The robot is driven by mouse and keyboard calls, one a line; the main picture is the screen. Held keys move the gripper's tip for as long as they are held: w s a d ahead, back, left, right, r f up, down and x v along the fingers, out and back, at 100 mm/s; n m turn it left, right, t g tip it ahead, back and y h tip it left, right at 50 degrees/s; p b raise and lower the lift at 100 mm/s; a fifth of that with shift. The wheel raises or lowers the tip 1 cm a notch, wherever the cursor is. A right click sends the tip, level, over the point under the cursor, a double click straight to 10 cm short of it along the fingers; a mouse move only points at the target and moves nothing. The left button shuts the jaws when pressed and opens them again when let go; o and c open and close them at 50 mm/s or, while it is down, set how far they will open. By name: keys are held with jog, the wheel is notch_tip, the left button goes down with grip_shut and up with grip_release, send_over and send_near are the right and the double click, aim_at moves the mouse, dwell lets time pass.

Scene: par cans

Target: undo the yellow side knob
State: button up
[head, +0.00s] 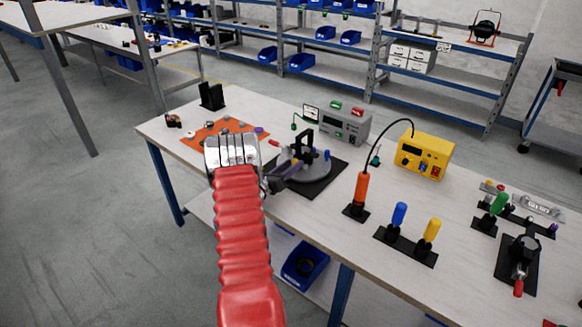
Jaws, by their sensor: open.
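A round grey fixture (305,173) with a black upright bracket (303,142) rests on a black mat (324,184) on the workbench. A small blue knob (327,155) shows on its right side. I cannot make out a yellow side knob on it; my gripper and arm cover part of its left side. My gripper (277,181) is dark, small in the picture and open, at the left edge of the fixture. Whether it touches the fixture cannot be told. Nothing is seen between its fingers.
An orange mat (212,132) with small parts lies left. Behind the fixture stands a grey instrument box (345,126). To the right are a yellow box (425,154), an orange-handled tool (361,187), and blue (399,214) and yellow (432,229) handles in a stand.

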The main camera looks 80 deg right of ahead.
jog(key=shift+a, duration=0.1)
jog(key=v, duration=1.3)
jog(key=shift+w+a, duration=0.15)
jog(key=shift+a, duration=0.2)
jog(key=m, duration=0.5)
jog(key=shift+s, duration=0.2)
jog(key=x, duration=1.4)
jog(key=shift+w, duration=0.15)
jog(key=shift+c, duration=0.5)
